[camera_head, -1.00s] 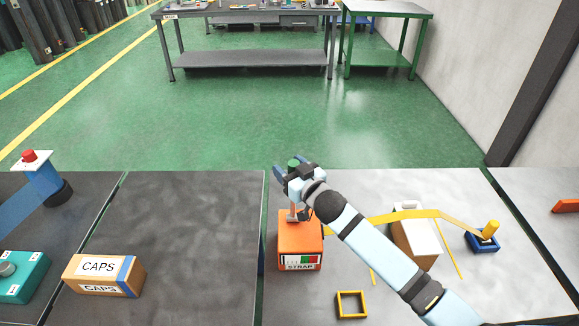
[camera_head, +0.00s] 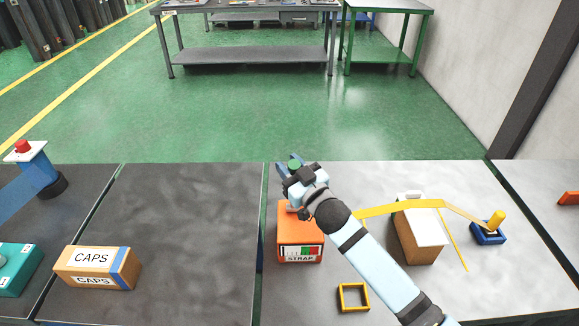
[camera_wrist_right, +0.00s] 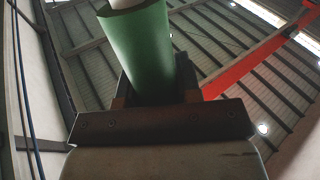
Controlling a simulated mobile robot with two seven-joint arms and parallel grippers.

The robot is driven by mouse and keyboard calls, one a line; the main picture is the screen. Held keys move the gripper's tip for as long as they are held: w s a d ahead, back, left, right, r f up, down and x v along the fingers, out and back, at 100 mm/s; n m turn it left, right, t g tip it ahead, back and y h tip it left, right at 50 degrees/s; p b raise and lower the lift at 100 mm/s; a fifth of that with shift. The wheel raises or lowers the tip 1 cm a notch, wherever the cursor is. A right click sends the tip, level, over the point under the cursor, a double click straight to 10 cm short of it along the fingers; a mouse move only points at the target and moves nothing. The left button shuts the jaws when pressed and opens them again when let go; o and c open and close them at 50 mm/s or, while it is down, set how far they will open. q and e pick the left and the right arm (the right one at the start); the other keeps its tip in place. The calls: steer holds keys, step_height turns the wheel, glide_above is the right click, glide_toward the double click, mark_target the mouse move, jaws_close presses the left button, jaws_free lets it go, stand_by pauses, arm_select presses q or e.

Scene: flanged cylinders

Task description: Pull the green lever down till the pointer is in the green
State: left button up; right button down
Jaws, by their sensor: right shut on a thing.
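The green lever (camera_head: 295,163) stands up from the orange STRAP box (camera_head: 283,222). Its green grip fills the middle of the right wrist view (camera_wrist_right: 140,50). My right gripper (camera_head: 288,170) is shut on the green grip. The box's front carries a gauge (camera_head: 300,251) with white, red and green parts. The pointer is too small to place surely. A yellow strap (camera_head: 400,207) runs from near the box, over a brown and white carton (camera_head: 418,232). My left gripper is not in view.
A yellow square frame (camera_head: 353,297) lies in front of the box. A blue base with a yellow post (camera_head: 489,232) stands at the right. A CAPS box (camera_head: 97,267) and a red button on a blue stand (camera_head: 30,155) are at the left. The dark bench top (camera_head: 190,220) between is clear.

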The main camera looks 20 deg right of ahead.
steer(key=shift+s+a+f, duration=0.15)
steer(key=shift+s, duration=0.25)
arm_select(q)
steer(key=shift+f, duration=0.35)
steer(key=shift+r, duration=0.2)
arm_select(e)
steer(key=c, duration=0.8)
jaws_free()
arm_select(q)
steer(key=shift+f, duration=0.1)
arm_select(e)
steer(key=shift+s+f, duration=0.1)
steer(key=shift+s, duration=0.2)
arm_select(q)
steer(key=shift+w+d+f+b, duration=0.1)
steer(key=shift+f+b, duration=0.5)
steer(key=shift+b, duration=0.25)
arm_select(e)
steer(key=v, duration=1.3)
steer(key=shift+f, duration=0.15)
